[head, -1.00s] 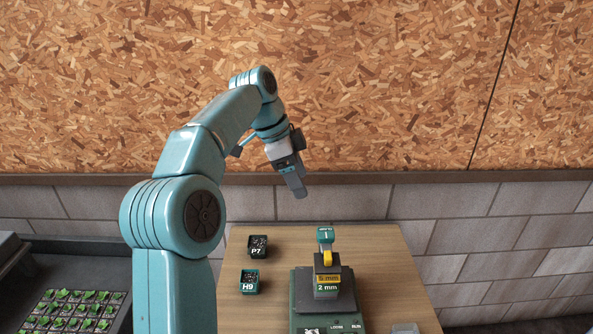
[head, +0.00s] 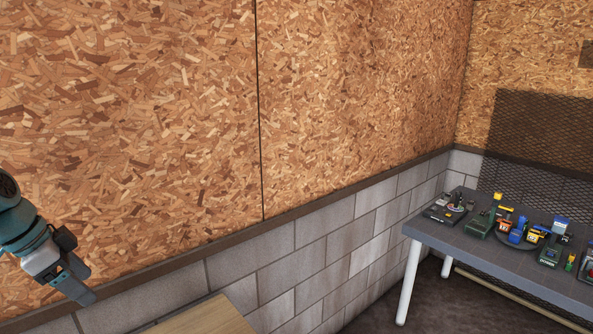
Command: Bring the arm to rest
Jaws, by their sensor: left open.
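My left gripper (head: 78,285) shows at the far left edge of the head view, with the teal and grey end of my left arm behind it. It hangs in the air in front of the chipboard wall, pointing down and to the right. It is open and I see nothing held in it. The rest of the left arm is out of the picture. My right gripper is not in view.
A corner of the wooden table (head: 207,318) shows at the bottom. A dark table (head: 500,257) with white legs stands at the right, bearing several green, yellow and blue devices (head: 523,234). A dark mesh panel (head: 540,135) is behind it. Floor lies between the tables.

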